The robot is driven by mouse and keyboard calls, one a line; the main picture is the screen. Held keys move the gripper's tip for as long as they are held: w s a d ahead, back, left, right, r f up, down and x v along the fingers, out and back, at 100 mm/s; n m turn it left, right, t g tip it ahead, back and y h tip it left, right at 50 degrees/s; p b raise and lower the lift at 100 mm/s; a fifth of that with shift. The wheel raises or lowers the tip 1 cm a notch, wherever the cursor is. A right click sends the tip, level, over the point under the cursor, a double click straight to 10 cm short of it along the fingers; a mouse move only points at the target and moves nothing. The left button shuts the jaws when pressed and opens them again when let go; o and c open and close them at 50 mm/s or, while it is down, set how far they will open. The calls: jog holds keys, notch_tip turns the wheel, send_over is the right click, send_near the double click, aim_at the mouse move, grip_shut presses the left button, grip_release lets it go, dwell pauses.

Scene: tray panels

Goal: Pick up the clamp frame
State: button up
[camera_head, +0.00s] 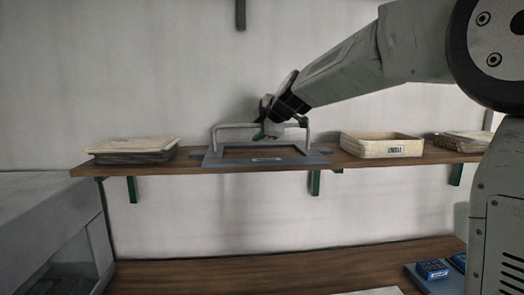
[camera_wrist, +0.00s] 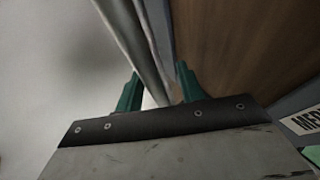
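The clamp frame (camera_head: 213,158) is a grey rectangular plate with a raised bar handle (camera_head: 232,126) and a small label. It sits on the wooden shelf in the head view. My gripper (camera_head: 271,130) is at the top bar of the handle, near its middle. In the wrist view, the two green fingers of my gripper (camera_wrist: 158,76) stand apart, with the grey handle bar (camera_wrist: 140,45) running between them. A gap shows between the bar and the right finger. Part of the frame's grey plate, with a label, shows at the right edge of the wrist view.
The wooden shelf (camera_head: 90,170) also holds a stacked tray (camera_head: 133,148) at left, a cream labelled tray (camera_head: 382,148) at right and another tray (camera_head: 462,140) beyond it. The wall is close behind. A lower counter (camera_head: 240,272) holds blue items (camera_head: 432,269) at right.

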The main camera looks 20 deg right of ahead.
jog(key=shift+c, duration=0.4)
grip_shut()
jog(key=shift+r, duration=0.1)
dwell(0.9)
